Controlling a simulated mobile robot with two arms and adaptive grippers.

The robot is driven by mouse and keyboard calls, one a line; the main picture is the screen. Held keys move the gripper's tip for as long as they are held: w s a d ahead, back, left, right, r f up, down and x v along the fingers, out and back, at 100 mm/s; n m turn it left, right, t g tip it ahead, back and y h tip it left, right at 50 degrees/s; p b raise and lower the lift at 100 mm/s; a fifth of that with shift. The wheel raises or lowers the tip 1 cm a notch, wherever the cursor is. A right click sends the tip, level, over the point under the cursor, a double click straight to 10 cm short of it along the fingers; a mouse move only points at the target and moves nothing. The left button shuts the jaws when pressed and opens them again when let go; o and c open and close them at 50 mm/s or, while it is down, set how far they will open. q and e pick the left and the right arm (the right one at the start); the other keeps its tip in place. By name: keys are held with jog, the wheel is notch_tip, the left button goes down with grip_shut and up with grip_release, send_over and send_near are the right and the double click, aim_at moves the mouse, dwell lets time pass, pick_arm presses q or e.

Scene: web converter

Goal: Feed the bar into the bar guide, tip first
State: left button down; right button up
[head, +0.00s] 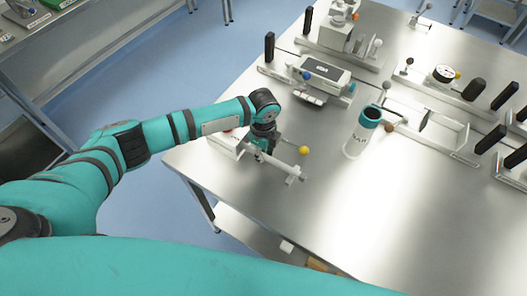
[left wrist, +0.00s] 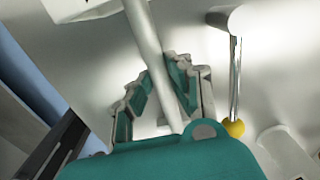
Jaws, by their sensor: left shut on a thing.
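My left gripper (head: 262,146) is low over the near left part of the steel table and points down. In the left wrist view its fingers (left wrist: 157,84) are shut around a pale grey, straight bar (left wrist: 146,32). The bar passes between the fingers; its lower end is hidden by the gripper. In the head view a pale bar shape (head: 277,162) runs from the gripper to a pale crosspiece; I cannot tell whether they touch. I cannot tell for sure which fixture is the bar guide. My right gripper is not in view.
A yellow knob (head: 303,150) on a metal rod is close beside the gripper. A clear container with a teal top (head: 370,116) stands to the right. A boxy white device (head: 320,72) and several black-handled fixtures stand farther back. The table's front middle is clear.

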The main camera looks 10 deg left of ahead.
pick_arm(q)
jog(key=shift+f, duration=0.25)
jog(key=c, duration=1.2)
grip_release()
jog(key=shift+r, duration=0.1)
jog(key=shift+o, duration=0.2)
notch_tip(320, 180, up, 12)
